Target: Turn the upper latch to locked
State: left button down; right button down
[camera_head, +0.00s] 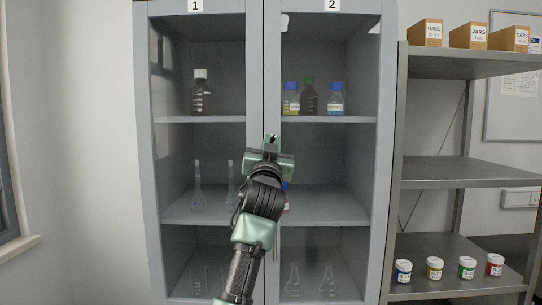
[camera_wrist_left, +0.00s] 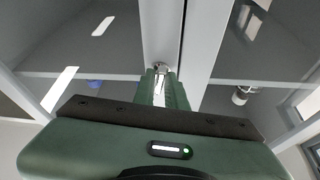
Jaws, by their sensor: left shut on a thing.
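A grey cabinet (camera_head: 258,60) has two glass doors marked 1 and 2. My left gripper (camera_head: 272,141) is at the seam between the doors, at about the height of the upper shelf. In the left wrist view its green fingers (camera_wrist_left: 161,88) are shut on a small silvery latch (camera_wrist_left: 161,69) on the door frame. The gripper covers most of the latch in the head view, so I cannot tell its turn position. My right gripper is not in view.
Behind the glass are bottles, including a dark one (camera_head: 200,94) and a blue-capped one (camera_head: 336,99), and clear flasks. A metal rack (camera_head: 470,175) stands at the right with boxes and small jars. A white wall (camera_head: 90,150) is at the left.

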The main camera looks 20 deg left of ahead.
pick_arm(q)
jog(key=shift+s+r+n+y+b, duration=0.1)
jog(key=shift+r+n+y+b, duration=0.2)
jog(key=shift+n, duration=0.4)
jog(key=shift+r+n+y+b, duration=0.1)
jog(key=shift+n+y+b, duration=0.2)
jog(key=shift+n+y, duration=0.3)
jog(key=shift+n, duration=0.3)
jog(key=c, duration=1.5)
grip_release()
jog(key=shift+w+f, duration=0.25)
jog(key=shift+f, duration=0.05)
jog(key=b+v, duration=0.2)
jog(key=v, duration=0.5)
jog(key=shift+s+d, duration=0.15)
jog(key=shift+s, duration=0.25)
